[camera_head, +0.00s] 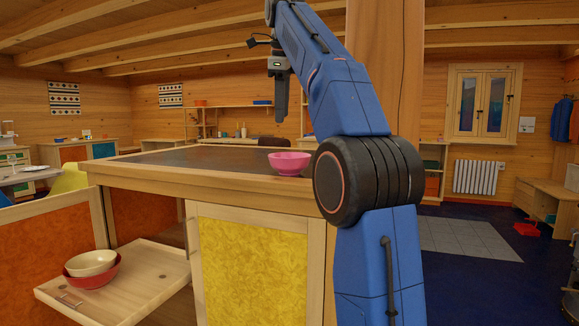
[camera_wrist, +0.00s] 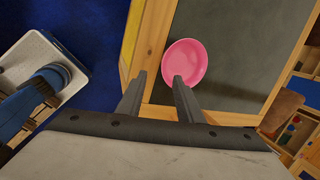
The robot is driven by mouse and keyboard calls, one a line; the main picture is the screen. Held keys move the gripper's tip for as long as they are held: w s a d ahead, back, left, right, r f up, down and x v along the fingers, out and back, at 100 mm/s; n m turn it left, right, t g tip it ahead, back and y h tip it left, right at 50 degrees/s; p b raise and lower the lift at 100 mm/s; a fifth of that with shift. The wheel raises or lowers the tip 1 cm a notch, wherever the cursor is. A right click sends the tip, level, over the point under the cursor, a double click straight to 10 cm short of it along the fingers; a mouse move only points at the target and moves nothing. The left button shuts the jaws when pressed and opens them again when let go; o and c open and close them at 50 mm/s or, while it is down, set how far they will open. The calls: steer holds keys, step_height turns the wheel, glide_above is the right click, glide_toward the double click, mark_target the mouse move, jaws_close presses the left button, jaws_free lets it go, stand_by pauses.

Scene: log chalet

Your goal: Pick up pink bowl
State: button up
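The pink bowl (camera_head: 289,163) stands upright on the counter top near its front edge, just left of my arm's elbow in the head view. In the wrist view the pink bowl (camera_wrist: 185,61) shows from above, beyond my fingertips and a little to the right. My gripper (camera_head: 281,105) hangs pointing down above the counter, higher than the bowl and apart from it. In the wrist view my gripper (camera_wrist: 160,80) has its two fingers spread with nothing between them.
The dark counter top (camera_head: 190,157) is otherwise clear around the bowl. A pulled-out wooden drawer tray (camera_head: 140,292) at the lower left holds a cream bowl (camera_head: 91,262) nested in a red bowl (camera_head: 97,277). A wooden post (camera_head: 400,60) stands behind my arm.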

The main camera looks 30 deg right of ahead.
steer(key=d+m, duration=0.1)
steer(key=m, duration=0.1)
glide_above(282, 159)
step_height(282, 159, down, 10)
steer(key=shift+s+x, duration=0.15)
steer(key=shift+x, duration=0.75)
steer(key=shift+s+x, duration=0.2)
steer(key=shift+x, duration=0.7)
steer(key=shift+s+x, duration=0.15)
steer(key=shift+x, duration=0.75)
steer(key=shift+a+f, duration=0.15)
steer(key=shift+f, duration=0.05)
jaws_close()
